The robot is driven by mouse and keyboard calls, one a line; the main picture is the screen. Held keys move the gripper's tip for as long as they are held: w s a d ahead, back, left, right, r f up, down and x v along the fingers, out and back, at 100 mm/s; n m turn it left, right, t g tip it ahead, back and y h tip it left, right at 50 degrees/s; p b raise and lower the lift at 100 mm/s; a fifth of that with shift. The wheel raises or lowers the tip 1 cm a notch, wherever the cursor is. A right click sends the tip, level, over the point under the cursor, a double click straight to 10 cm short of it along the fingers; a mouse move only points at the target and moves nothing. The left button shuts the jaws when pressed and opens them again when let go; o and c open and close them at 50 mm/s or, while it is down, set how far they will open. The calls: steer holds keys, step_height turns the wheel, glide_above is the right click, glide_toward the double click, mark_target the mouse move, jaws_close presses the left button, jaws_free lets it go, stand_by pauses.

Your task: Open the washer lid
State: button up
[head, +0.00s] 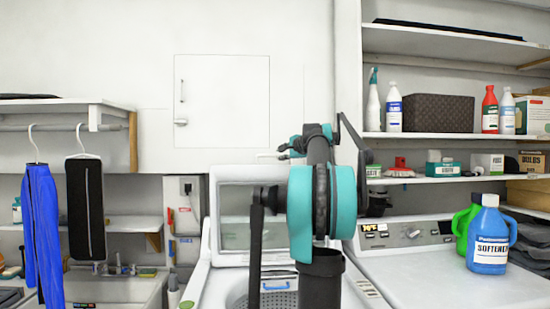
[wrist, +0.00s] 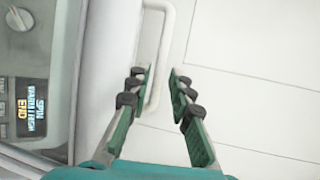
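The washer lid (head: 218,235), white with a window, stands raised and nearly upright, and part of the washer's drum (head: 275,300) shows below it. My arm hides its right side. A pale looped handle (head: 265,155) shows at the lid's top edge. In the wrist view a white looped handle (wrist: 168,45) reaches between the fingers of my gripper (wrist: 163,78). The fingers are apart, one on each side of the handle's lower end; whether either touches it I cannot tell. In the head view my gripper (head: 290,149) is small, beside the lid's top.
A white machine (head: 440,280) with a dial stands right, bearing a blue softener bottle (head: 490,240) and a green bottle (head: 463,228). Shelves with bottles and boxes are above it. A sink (head: 120,290) and hanging clothes (head: 42,230) are left. A flat wall panel (head: 225,100) is behind.

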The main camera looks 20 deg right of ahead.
mark_target(275, 156)
steer(key=x, duration=0.6)
steer(key=shift+w, duration=0.1)
jaws_close()
steer(key=shift+a, duration=0.1)
